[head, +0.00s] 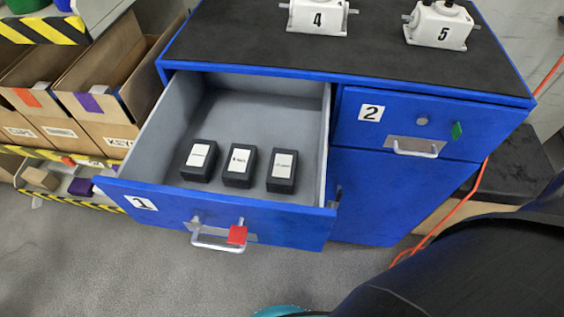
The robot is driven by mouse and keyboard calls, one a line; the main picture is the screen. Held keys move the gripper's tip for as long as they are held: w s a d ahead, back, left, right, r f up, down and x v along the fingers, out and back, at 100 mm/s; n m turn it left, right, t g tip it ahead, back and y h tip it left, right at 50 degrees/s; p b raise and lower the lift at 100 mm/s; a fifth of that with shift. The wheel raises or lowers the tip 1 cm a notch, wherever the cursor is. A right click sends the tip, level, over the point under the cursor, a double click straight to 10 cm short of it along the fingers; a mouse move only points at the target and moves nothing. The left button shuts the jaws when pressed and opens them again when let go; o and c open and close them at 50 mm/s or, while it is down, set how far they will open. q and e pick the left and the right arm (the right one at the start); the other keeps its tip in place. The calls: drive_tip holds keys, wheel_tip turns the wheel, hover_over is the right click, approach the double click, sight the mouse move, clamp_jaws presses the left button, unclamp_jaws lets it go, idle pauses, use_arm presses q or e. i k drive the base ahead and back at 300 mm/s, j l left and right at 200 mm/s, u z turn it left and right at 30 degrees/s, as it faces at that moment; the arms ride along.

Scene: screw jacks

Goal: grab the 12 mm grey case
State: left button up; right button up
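Three small dark cases with white labels on top stand side by side in the open drawer 1: a left case (199,161), a middle case (239,166) and a right case (282,171). They look black or very dark grey. The label print is too small to read, so I cannot tell which is the 12 mm one. Neither of my grippers shows in the head view; a black part of my own body fills the lower right.
The blue-fronted drawer 1 (165,205) is pulled out; its grey floor is bare behind the cases. Drawer 2 (380,128) is shut. White jacks 4 (318,20) and 5 (438,33) stand on the black top. Cardboard bins (125,110) fill a shelf at left.

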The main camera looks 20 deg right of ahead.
sight(282, 168)
drive_tip(key=j+z, duration=0.15)
drive_tip(key=z, duration=0.95)
